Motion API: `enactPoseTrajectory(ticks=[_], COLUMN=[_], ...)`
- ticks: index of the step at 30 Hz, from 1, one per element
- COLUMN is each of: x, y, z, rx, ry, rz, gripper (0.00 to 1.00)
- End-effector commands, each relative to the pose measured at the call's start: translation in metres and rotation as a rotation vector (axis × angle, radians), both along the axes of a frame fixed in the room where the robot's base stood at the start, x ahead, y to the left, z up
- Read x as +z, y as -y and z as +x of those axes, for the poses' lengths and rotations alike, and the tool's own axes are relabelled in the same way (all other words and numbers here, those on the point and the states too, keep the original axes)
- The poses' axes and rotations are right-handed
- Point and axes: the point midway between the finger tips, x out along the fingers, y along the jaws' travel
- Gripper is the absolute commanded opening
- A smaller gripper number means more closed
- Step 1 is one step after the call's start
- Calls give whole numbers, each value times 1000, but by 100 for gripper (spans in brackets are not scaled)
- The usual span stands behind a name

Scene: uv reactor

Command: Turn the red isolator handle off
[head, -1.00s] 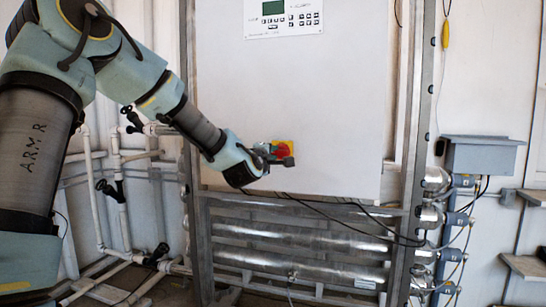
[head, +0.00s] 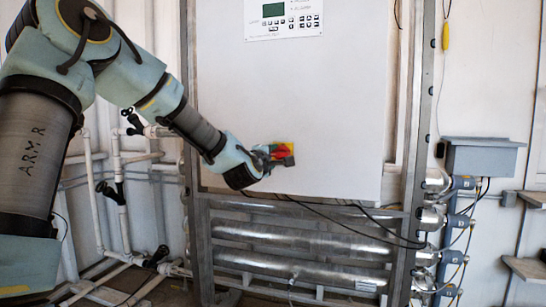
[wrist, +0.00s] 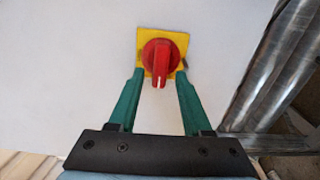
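The red isolator handle (wrist: 163,62) sits on a yellow square plate (wrist: 148,38) on the white cabinet front. In the wrist view its white-marked end points down toward my gripper. In the head view the handle (head: 279,152) and the yellow plate (head: 291,148) are partly hidden by my gripper (head: 280,157). In the wrist view my gripper (wrist: 160,76) has its two green fingers apart, one on each side of the handle's lower end, with the tips over the plate's lower edge. I cannot tell whether either finger touches the handle.
The white cabinet (head: 340,100) has a control panel with a green screen (head: 284,20) at its top. Metal tubes (head: 300,260) and loose black cables run below it. A grey box (head: 482,156) is at the right. White pipes (head: 120,190) stand at the left.

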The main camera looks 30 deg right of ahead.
Motion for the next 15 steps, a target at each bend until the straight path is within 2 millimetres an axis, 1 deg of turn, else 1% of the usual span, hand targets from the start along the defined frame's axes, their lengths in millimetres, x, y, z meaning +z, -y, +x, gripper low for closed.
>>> enactPoseTrajectory(ticks=[8, 11, 15], x=[0, 1, 0], y=[-1, -6, -23], z=[-1, -6, -23], rx=[0, 0, 2], ry=[1, 2, 4], rz=[0, 1, 3], gripper=[51, 51, 51])
